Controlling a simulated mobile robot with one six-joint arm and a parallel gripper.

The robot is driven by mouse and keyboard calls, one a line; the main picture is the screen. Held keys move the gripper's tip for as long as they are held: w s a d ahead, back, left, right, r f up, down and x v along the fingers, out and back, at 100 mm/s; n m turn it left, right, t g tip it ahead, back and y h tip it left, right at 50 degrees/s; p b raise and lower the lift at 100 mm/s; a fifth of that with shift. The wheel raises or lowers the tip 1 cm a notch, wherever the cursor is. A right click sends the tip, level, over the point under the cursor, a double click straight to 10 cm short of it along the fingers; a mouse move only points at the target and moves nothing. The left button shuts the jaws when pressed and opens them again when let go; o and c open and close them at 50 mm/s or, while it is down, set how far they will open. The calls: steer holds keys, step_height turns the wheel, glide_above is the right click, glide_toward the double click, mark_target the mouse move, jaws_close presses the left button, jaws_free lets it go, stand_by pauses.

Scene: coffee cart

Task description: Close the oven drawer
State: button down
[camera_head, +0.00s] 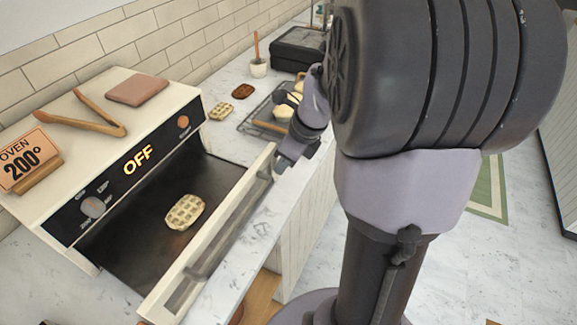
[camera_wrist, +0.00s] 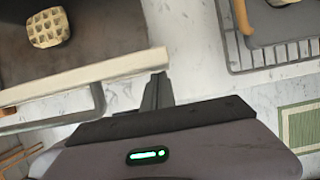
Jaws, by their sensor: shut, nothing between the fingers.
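The oven drawer (camera_head: 143,251) is pulled out from the oven (camera_head: 130,92), with its dark tray floor showing. A pale waffle (camera_head: 184,211) lies on the tray; it also shows in the wrist view (camera_wrist: 48,27). The drawer's front panel (camera_wrist: 85,79) crosses the left of the wrist view, with a dark handle on its outer side. My gripper (camera_head: 282,163) is at the far right end of the drawer front. In the wrist view my gripper (camera_wrist: 158,80) is shut and empty, its tips close beside the panel's end. I cannot tell whether they touch.
A wire rack (camera_head: 250,122) with buns stands right of the drawer. Two waffles lie behind it on the marble counter (camera_head: 225,150). My arm covers much of the right side.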

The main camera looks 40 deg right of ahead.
steer(key=w+a+p, duration=0.2)
steer(key=w+p, duration=0.1)
steer(key=w, duration=0.3)
steer(key=w+a+p, duration=0.3)
steer(key=w, duration=0.3)
steer(key=w+a+p, duration=0.3)
steer(key=w, duration=0.3)
steer(key=shift+r, duration=0.1)
steer(key=shift+w, duration=0.15)
steer(key=shift+r, duration=0.15)
